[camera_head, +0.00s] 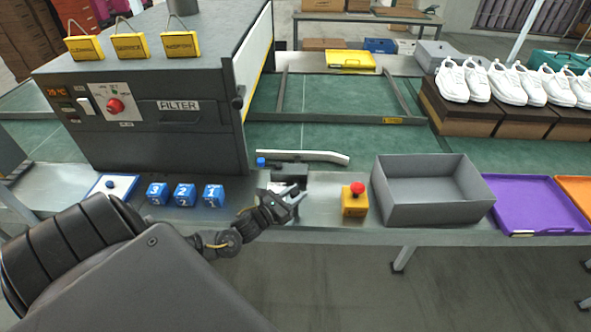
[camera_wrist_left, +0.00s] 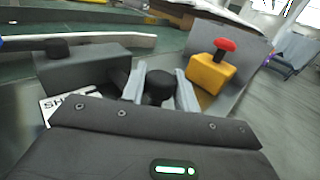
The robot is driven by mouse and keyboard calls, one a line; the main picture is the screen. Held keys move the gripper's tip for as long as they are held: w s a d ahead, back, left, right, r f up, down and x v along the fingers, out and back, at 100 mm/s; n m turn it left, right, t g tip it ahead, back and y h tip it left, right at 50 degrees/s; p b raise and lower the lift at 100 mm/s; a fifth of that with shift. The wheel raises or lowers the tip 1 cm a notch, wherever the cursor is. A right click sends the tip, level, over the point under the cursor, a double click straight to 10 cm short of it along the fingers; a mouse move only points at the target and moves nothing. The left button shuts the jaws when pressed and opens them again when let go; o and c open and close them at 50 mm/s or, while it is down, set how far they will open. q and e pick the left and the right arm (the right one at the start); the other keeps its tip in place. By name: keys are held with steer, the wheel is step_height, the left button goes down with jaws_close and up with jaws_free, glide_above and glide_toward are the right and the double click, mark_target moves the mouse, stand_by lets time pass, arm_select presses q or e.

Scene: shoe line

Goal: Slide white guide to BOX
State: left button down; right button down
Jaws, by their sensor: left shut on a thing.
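The white guide (camera_head: 315,157) is a long pale bar lying across the green belt, with a blue end piece (camera_head: 261,162) at its left. In the left wrist view the guide (camera_wrist_left: 105,41) runs along the top left. My left gripper (camera_head: 294,198) is at the dark block on the metal ledge, just in front of the guide. In the left wrist view its two grey fingers (camera_wrist_left: 160,92) are on either side of a black knob (camera_wrist_left: 160,80), shut on it. A white label (camera_wrist_left: 58,108) starting "SH" is partly hidden by my gripper. No BOX label is readable.
A yellow block with a red button (camera_head: 355,200) stands just right of my gripper, then a grey bin (camera_head: 385,210) and a purple tray (camera_head: 515,222). Blue numbered cubes (camera_head: 185,195) and the grey FILTER machine (camera_head: 140,140) are to the left.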

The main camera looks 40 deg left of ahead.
arm_select(q)
steer(key=c, duration=1.1)
jaws_free()
steer(key=s, duration=0.3)
steer(key=s+a+b, duration=0.1)
steer(key=s, duration=0.5)
steer(key=shift+s+a, duration=0.15)
steer(key=shift+s, duration=0.2)
steer(key=shift+s+a, duration=0.1)
steer(key=shift+s, duration=0.4)
